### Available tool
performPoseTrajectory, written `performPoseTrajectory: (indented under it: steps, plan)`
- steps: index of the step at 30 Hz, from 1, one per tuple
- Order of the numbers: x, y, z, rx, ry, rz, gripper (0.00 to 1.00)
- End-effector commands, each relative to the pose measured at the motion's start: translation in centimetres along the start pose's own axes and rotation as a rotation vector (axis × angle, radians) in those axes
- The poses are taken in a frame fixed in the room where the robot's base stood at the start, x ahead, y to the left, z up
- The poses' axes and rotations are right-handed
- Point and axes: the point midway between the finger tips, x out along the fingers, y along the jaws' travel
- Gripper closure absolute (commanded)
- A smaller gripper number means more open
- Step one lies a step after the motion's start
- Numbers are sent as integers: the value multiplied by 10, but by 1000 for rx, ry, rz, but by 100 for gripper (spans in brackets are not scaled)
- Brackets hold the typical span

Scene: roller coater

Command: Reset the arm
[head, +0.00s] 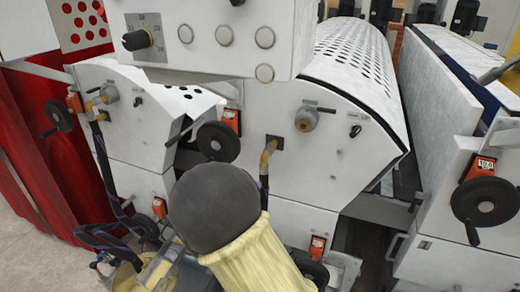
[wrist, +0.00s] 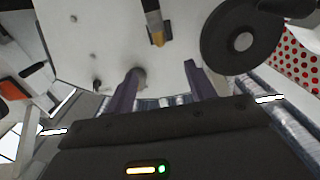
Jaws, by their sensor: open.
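My gripper (wrist: 162,68) shows in the wrist view with its two dark purple fingers spread apart and nothing between them. The fingers point toward a white machine panel (wrist: 105,40), and a small round grey fitting shows behind the left finger. I cannot tell how far the fingers are from the panel. In the head view, my arm, with a dark round joint and a pale yellow sleeve, stands in front of the roller coater (head: 340,165). I cannot make out the gripper in the head view.
Black handwheels (head: 218,141) and (head: 485,203) stick out from the machine's front. A control box (head: 215,38) with a black knob overhangs above. Red panels (head: 25,150) stand at the left. Bare floor (head: 30,262) shows at the lower left.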

Motion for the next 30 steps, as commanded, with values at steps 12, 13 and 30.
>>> performPoseTrajectory:
  steps: [12, 13, 30]
  plan:
    - [28, 52, 26, 32, -412, -211, 45]
    - [26, 58, 29, 31, -452, -228, 45]
    - [-98, 234, 69, -187, -1179, -343, 45]
